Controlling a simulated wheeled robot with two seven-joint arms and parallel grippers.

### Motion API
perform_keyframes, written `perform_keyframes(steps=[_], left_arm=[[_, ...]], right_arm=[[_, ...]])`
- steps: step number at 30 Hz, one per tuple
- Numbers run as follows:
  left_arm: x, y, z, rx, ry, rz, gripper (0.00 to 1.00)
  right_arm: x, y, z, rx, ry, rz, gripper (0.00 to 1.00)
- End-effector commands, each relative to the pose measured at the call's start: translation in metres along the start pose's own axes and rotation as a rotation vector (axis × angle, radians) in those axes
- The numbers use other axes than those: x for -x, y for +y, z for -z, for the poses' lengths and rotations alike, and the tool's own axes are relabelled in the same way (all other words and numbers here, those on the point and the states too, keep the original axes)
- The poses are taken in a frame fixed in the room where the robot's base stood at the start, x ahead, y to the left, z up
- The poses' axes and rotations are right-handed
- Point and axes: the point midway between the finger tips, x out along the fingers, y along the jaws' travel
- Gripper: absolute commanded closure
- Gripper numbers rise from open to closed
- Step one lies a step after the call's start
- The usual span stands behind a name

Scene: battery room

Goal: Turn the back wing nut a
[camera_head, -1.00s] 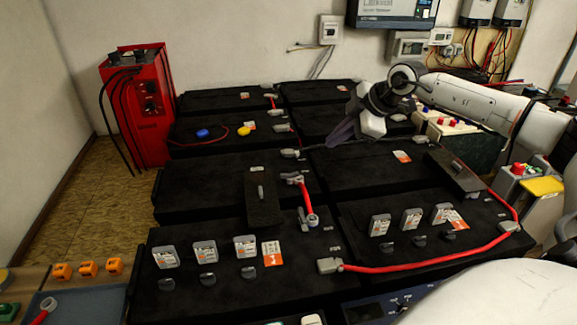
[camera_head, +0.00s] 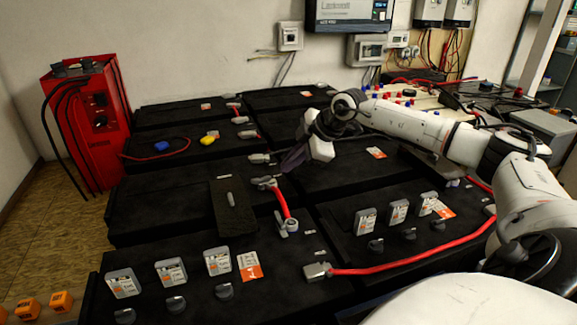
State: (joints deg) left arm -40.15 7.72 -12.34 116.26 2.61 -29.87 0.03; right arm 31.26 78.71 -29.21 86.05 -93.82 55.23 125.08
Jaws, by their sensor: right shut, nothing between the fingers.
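Black batteries stand in rows, with grey clamp-like fittings at their terminals. One fitting (camera_head: 259,158) is at the inner edge of a back-row battery. Another fitting (camera_head: 265,183) is nearer, at the end of a short red cable. I cannot tell which small part is the back wing nut a; at this size no wing shape is clear. My right gripper (camera_head: 290,161) reaches in from the right, over the middle batteries. Its dark fingers are shut and empty, point down-left and are just right of the back fitting; contact cannot be told. My left gripper is not in view.
A red charger (camera_head: 87,125) stands at the left. A long red cable (camera_head: 410,266) crosses the front right battery. Dark covers (camera_head: 233,205) and upright grey labelled caps (camera_head: 217,262) stand on the batteries. Blue and yellow items (camera_head: 163,146) lie on a back battery.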

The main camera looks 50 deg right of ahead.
Motion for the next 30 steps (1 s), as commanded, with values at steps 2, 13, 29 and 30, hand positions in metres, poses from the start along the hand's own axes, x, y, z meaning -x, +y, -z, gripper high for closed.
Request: perform_keyframes(steps=[2, 13, 29, 30], left_arm=[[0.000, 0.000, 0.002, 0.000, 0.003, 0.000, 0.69], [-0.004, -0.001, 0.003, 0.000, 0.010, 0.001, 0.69], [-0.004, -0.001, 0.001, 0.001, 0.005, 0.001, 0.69], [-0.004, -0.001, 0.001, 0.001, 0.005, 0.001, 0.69]], right_arm=[[-0.017, -0.001, 0.002, -0.004, 0.005, 0.003, 1.00], [-0.070, -0.001, 0.000, -0.001, 0.001, 0.001, 1.00], [-0.074, 0.000, 0.000, 0.005, 0.002, 0.004, 1.00], [-0.074, 0.001, 0.000, 0.010, 0.005, 0.006, 1.00]])
